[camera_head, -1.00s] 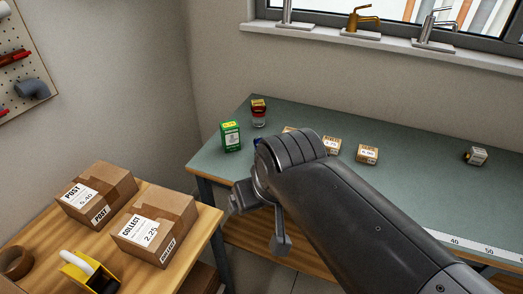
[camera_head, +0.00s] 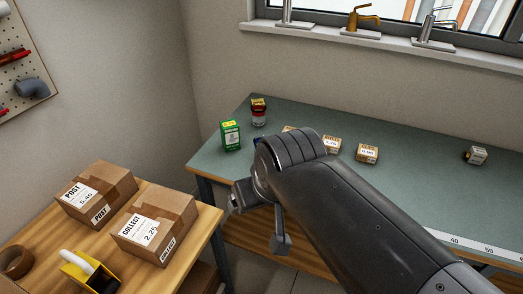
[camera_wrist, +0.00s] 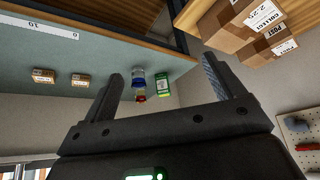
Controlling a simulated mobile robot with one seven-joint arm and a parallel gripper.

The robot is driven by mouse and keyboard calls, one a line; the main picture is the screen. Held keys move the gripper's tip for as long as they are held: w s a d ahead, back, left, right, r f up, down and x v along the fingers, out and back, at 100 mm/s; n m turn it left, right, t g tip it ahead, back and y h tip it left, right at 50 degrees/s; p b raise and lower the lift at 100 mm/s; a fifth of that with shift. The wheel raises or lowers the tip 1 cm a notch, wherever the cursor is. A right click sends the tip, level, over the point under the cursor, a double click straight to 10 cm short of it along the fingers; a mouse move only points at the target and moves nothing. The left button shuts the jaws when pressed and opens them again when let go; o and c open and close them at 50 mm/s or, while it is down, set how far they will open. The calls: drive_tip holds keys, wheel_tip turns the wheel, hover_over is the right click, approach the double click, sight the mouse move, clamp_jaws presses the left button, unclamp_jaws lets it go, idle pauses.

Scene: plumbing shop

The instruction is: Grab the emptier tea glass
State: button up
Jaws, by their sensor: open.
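I see no tea glass that I can make out in either view. My gripper (camera_wrist: 162,66) is open, with nothing between its fingers that I can see held. In the head view my arm reaches in front of the green bench (camera_head: 420,175) and hides part of it. The gripper hangs by the bench's left front edge.
A green box (camera_head: 230,136) and a jar with a red and yellow top (camera_head: 258,113) stand at the bench's left end. A blue-topped container (camera_wrist: 138,79) shows in the wrist view. Small cartons (camera_head: 367,154) stand behind my arm. Parcels (camera_head: 155,226) lie on the wooden table.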

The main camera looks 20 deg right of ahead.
drive_tip(key=shift+w, duration=0.1)
drive_tip(key=shift+c, duration=0.6)
drive_tip(key=w+d+f+m+g, duration=0.1)
drive_tip(key=w+d+m, duration=0.2)
drive_tip(key=w+m, duration=0.5)
drive_tip(key=w+d+m+g, duration=0.2)
drive_tip(key=w+d+m, duration=0.25)
drive_tip(key=w, duration=0.65)
drive_tip(key=w+d+f+m+g, duration=0.1)
drive_tip(key=w+d+m, duration=0.2)
drive_tip(key=w+m, duration=0.5)
drive_tip(key=w+d+f+m+g, duration=0.2)
drive_tip(key=w+d+f+m, duration=0.35)
drive_tip(key=w+f, duration=0.3)
drive_tip(key=shift+m, duration=0.3)
drive_tip(key=f, duration=1)
drive_tip(key=shift+w+a+f, duration=0.2)
drive_tip(key=shift+c, duration=0.3)
